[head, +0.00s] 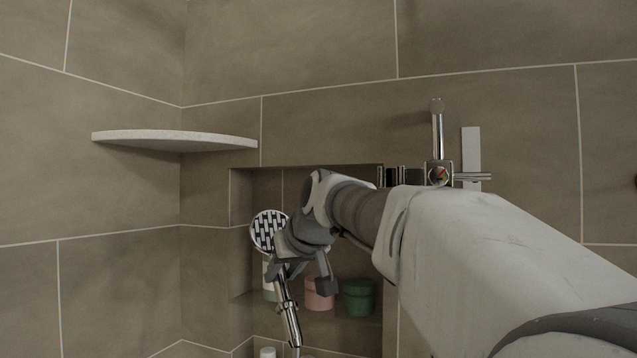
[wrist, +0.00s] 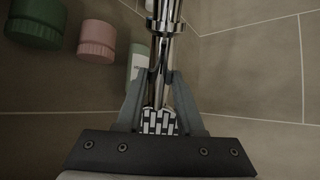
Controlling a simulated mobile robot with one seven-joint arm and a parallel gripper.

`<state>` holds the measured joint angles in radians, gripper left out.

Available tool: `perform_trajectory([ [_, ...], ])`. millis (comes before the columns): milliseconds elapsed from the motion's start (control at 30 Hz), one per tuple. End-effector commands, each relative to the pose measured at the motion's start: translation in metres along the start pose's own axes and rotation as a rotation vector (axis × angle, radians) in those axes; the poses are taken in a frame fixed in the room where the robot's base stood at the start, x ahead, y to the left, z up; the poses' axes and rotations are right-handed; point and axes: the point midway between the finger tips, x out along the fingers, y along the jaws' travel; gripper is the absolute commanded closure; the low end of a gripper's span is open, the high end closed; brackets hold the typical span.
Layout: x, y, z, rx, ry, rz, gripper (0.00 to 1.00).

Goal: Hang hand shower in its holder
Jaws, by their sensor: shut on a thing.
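The hand shower (head: 287,310) has a round head with a black-and-white face and a chrome handle. It hangs tilted in the head view, head up and handle end down to the right. My gripper (head: 300,272) is shut on its handle just below the head, in front of the niche. In the wrist view the chrome handle (wrist: 163,45) runs between the fingers of my gripper (wrist: 161,95). The holder appears to be the chrome fitting (head: 438,172) on the rail at the right, partly behind my arm. It holds no hand shower.
A wall niche holds a pink jar (head: 319,294), a green jar (head: 359,298) and a pale bottle (head: 268,280) behind the gripper. A corner shelf (head: 172,139) juts out at the upper left. A pale vertical plate (head: 471,150) is beside the fitting.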

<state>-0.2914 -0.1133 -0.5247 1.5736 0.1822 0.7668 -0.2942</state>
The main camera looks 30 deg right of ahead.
Motion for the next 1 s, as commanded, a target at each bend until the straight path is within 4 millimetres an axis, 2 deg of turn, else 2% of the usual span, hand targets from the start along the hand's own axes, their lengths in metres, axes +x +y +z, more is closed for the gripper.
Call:
perform_trajectory([
  [33,-0.031,0.003,-0.031,0.005,0.067,0.002,1.0],
  [200,-0.106,0.022,-0.093,0.022,0.254,0.032,1.0],
  [400,-0.2,0.055,-0.158,0.033,0.452,0.071,1.0],
  [600,-0.285,0.098,-0.205,0.038,0.604,0.104,1.0],
  [700,-0.315,0.117,-0.218,0.039,0.654,0.115,1.0],
  [800,-0.334,0.131,-0.226,0.037,0.685,0.124,1.0],
  [1000,-0.347,0.143,-0.229,0.036,0.707,0.132,1.0],
])
